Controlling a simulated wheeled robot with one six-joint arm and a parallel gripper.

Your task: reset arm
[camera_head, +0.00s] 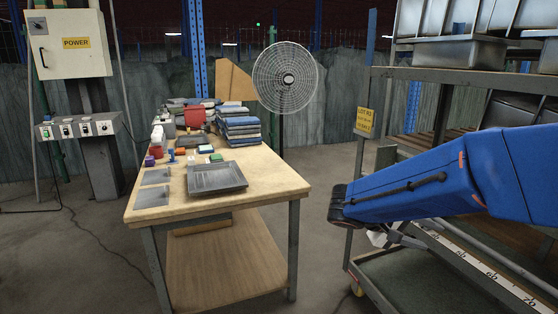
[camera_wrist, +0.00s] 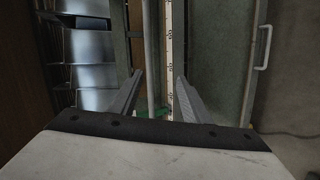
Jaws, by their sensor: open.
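My arm reaches in from the right in the head view, blue, with its dark joint near the picture's middle right. My gripper (camera_wrist: 155,95) shows in the wrist view with its two grey fingers apart and nothing between them. In the head view the gripper is mostly hidden behind my blue arm; only a pale part shows below it. The arm is in front of the metal sink rack (camera_head: 455,74), to the right of the wooden table (camera_head: 270,178).
A power box (camera_head: 70,45) is at the left. Open floor lies between table and rack.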

